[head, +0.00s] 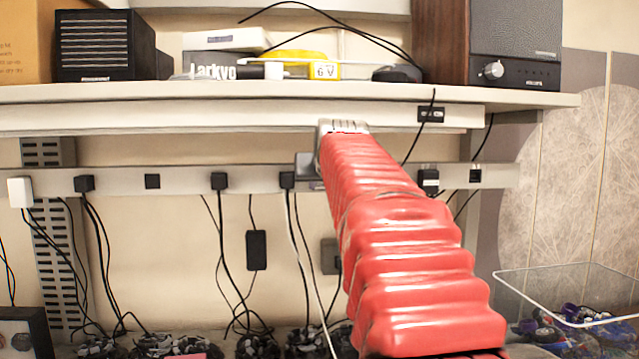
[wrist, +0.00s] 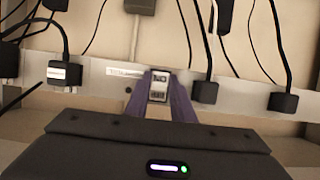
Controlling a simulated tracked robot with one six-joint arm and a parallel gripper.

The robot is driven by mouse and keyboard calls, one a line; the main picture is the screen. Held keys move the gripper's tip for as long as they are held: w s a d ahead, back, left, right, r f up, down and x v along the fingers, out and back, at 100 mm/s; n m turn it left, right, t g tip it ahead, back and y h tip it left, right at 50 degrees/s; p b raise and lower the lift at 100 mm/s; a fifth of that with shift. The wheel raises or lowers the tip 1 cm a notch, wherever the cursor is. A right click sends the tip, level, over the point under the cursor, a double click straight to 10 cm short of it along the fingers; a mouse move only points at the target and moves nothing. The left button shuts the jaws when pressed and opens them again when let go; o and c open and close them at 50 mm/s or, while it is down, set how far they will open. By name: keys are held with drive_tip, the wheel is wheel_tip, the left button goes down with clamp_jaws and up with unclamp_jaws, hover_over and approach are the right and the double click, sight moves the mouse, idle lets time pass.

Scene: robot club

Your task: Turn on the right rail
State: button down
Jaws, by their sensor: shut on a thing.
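A grey power rail (head: 110,181) runs along the wall under the shelf. It also crosses the wrist view (wrist: 105,90), which looks upside down against the head view. A small pale and dark rocker switch (wrist: 158,86) is set in the rail. My gripper (wrist: 160,99) has its purple fingers closed on both sides of this switch. Whether the switch is on or off I cannot tell. In the head view my red-sleeved arm hides the switch and fingertips.
Black plugs (head: 219,181) with hanging cords sit along the rail on both sides of my arm; a white-labelled one (wrist: 65,73) is close by. The shelf (head: 230,112) overhangs the rail. A clear bin (head: 510,290) stands at lower right.

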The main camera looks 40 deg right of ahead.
drive_tip(key=shift+w+a+f+t+h, duration=0.1)
drive_tip(key=shift+f+t+h, duration=0.2)
drive_tip(key=shift+t, duration=0.25)
drive_tip(key=shift+f+t+h, duration=0.15)
drive_tip(key=shift+t+h, duration=0.25)
drive_tip(key=shift+t, duration=0.15)
drive_tip(key=c, duration=1.5)
unclamp_jaws()
drive_tip(key=v, duration=1.4)
